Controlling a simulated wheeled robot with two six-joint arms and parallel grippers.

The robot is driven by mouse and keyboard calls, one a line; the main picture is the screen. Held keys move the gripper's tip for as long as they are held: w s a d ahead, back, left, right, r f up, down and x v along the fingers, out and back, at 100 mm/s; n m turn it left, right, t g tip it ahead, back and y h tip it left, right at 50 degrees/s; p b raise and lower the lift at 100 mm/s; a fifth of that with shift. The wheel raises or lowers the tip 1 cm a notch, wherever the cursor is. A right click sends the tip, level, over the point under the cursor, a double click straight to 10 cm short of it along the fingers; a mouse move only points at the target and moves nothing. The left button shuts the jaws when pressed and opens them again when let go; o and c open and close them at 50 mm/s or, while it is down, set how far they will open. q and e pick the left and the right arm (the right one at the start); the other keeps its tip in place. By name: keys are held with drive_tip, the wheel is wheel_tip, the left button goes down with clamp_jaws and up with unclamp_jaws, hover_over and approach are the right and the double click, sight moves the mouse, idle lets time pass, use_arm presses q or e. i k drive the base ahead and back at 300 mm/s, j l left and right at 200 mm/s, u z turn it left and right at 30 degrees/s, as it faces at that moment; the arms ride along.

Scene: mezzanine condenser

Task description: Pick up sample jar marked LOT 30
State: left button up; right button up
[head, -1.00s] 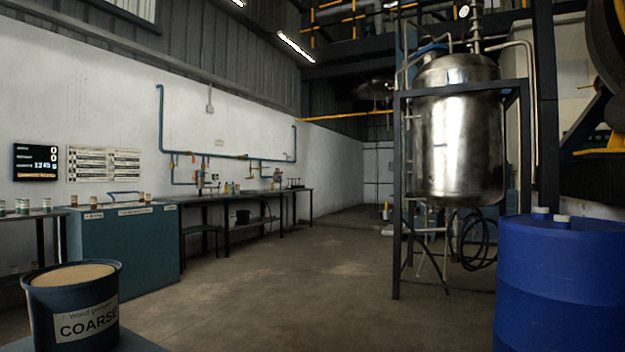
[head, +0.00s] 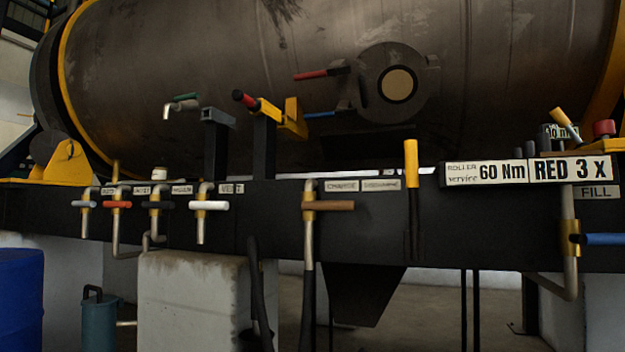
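No jar with a readable LOT 30 mark shows in the head view. A small white-topped item (head: 158,174) stands on the black beam at the left, behind the valve labels. It is too small to tell whether it is a jar, and no lot mark can be read on it. Neither of my grippers is in view.
A large horizontal steel vessel (head: 230,75) fills the upper view. A concrete block (head: 195,300), a blue drum (head: 20,300) and a teal canister (head: 98,322) stand below.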

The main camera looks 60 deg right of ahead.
sight(161, 170)
drive_tip(key=z, duration=1.1)
